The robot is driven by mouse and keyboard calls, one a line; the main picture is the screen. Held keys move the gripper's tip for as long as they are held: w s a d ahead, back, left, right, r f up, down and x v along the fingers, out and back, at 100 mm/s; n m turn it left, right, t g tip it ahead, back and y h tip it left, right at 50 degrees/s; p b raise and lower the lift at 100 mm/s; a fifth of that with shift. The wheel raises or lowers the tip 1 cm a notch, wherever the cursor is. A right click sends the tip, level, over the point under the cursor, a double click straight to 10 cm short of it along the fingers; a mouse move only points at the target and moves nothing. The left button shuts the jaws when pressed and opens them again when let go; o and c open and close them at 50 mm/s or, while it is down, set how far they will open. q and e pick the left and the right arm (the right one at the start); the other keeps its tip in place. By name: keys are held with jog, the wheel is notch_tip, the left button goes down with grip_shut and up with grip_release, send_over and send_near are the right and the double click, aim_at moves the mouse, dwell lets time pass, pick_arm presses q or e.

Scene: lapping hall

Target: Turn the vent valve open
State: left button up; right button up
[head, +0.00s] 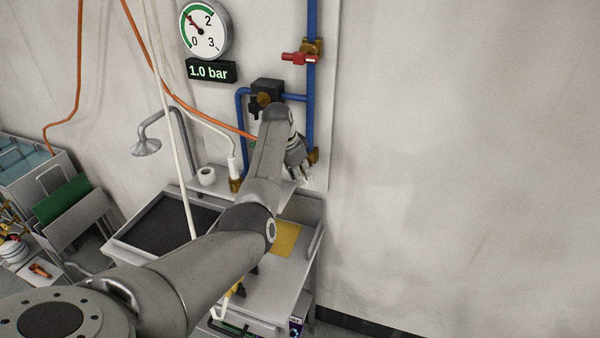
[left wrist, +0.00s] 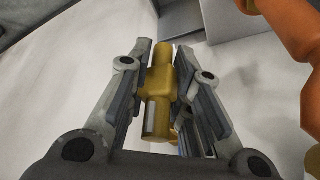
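My left gripper (head: 302,178) reaches in front of the wall panel, below the black-and-brass valve block and close beside the lower end of the right blue pipe. In the left wrist view, its two fingers (left wrist: 165,75) stand apart on either side of a brass fitting (left wrist: 160,88); I cannot tell whether they touch it. Candidates for the vent valve are a red-handled valve (head: 298,58) high on the blue pipe, its handle lying crosswise, and the black-knobbed valve block (head: 266,92), partly behind my arm. A brass fitting (head: 313,155) sits low on the pipe. My right gripper is out of view.
A round gauge (head: 205,30) points near 1, above a display (head: 211,72) reading 1.0 bar. Orange hoses (head: 150,55) and a pale hose (head: 165,110) hang at left. A bench (head: 285,290) stands below. The wall at right is bare.

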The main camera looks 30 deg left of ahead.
pick_arm(q)
jog(key=shift+o, duration=1.3)
jog(key=shift+r, duration=0.1)
jog(key=v, duration=1.1)
jog(key=shift+s+r, duration=0.15)
jog(key=shift+r, duration=0.25)
jog(key=shift+f, duration=0.1)
